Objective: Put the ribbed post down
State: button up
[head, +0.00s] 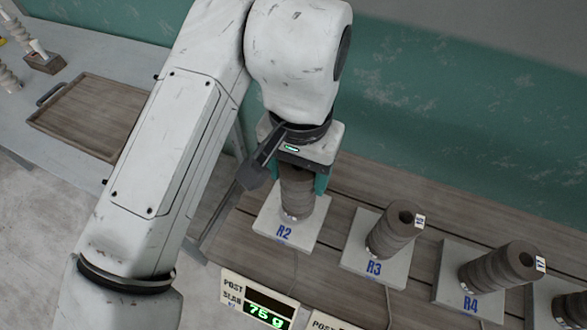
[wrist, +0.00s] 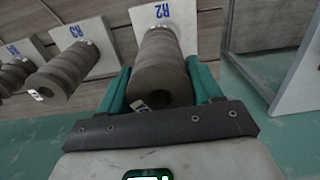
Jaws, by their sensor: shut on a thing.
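A brown-grey ribbed post (head: 296,198) stands upright at the white slab marked R2 (head: 315,222). Its base appears to be at the slab; whether it bears fully on it I cannot tell. My gripper (head: 298,182) has its green fingers shut on the post's upper part, one on each side. In the wrist view the post (wrist: 160,68) lies between the fingers of my gripper (wrist: 162,84), and the R2 slab (wrist: 183,14) shows beyond it. A small white tag is on the post's near end. A display (head: 262,306) in front of the slab reads 75 g.
Similar ribbed posts stand to the right on slabs R3 (head: 352,258) and R4 (head: 449,292), with tags on their tops. A brown tray (head: 90,115) lies on the left bench. A clear panel (wrist: 268,40) stands close beside R2 in the wrist view.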

jog(key=shift+w+a+f, duration=0.35)
jog(key=shift+w+f, duration=0.05)
jog(key=shift+f, duration=0.15)
jog(key=shift+w+a+f, duration=0.15)
jog(key=shift+f, duration=1.65)
jog(key=shift+f, duration=0.15)
jog(key=o, duration=1.5)
notch_tip(320, 180, up, 12)
jog(key=shift+r, duration=0.15)
